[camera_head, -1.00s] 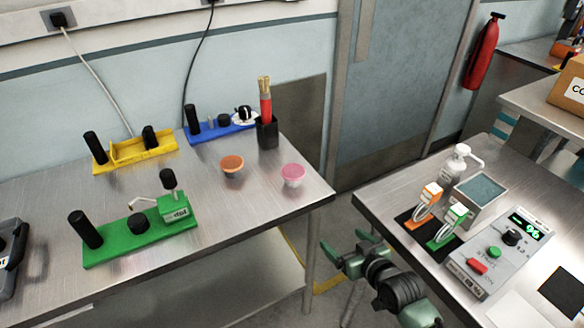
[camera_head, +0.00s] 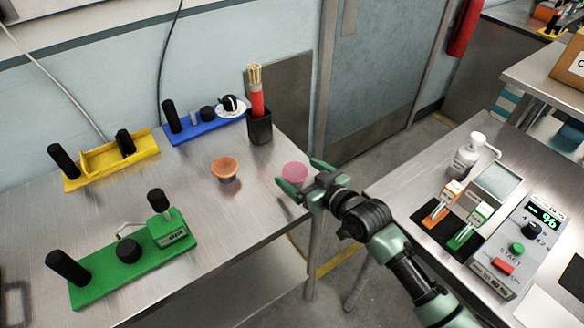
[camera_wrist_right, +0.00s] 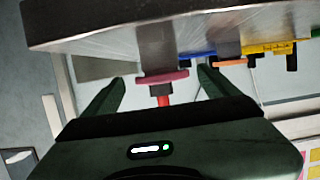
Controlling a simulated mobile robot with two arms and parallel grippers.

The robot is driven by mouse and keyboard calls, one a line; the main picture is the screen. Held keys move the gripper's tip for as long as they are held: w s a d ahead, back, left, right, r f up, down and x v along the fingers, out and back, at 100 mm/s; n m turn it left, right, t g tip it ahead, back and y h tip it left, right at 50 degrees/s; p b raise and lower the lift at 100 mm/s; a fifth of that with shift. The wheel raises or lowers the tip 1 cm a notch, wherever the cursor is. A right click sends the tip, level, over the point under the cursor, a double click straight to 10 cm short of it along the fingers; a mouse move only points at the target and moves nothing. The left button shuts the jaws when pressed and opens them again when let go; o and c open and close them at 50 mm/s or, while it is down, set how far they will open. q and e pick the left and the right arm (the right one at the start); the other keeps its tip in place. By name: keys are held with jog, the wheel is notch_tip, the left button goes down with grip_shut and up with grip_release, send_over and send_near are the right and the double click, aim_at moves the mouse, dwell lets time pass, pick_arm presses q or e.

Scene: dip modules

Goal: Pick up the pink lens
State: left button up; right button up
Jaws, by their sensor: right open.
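The pink lens (camera_head: 294,171) sits near the right edge of the left table (camera_head: 230,265), close to its front corner. My right gripper (camera_head: 301,175) is open and reaches in from the right at the lens, its fingers on either side of it. In the right wrist view, which looks upside down, the pink lens (camera_wrist_right: 162,77) appears between the two spread fingers (camera_wrist_right: 158,88); I cannot tell whether either finger touches it. The lens's lower part is partly hidden by a finger in the head view. My left gripper is not in view.
An orange lens (camera_head: 225,168) sits left of the pink one. A black holder (camera_head: 259,127) with red sticks stands behind. Blue (camera_head: 205,128), yellow (camera_head: 112,158) and green (camera_head: 135,259) modules stand on the table. A gap separates it from the right bench (camera_head: 425,178).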

aim_at(294, 170)
jog(key=p+x, duration=0.1)
jog(key=x, duration=0.4)
jog(key=shift+a, duration=0.2)
jog(key=shift+r, duration=0.1)
jog(key=c, duration=1.4)
jog(key=shift+c, duration=0.2)
jog(key=shift+r, duration=0.1)
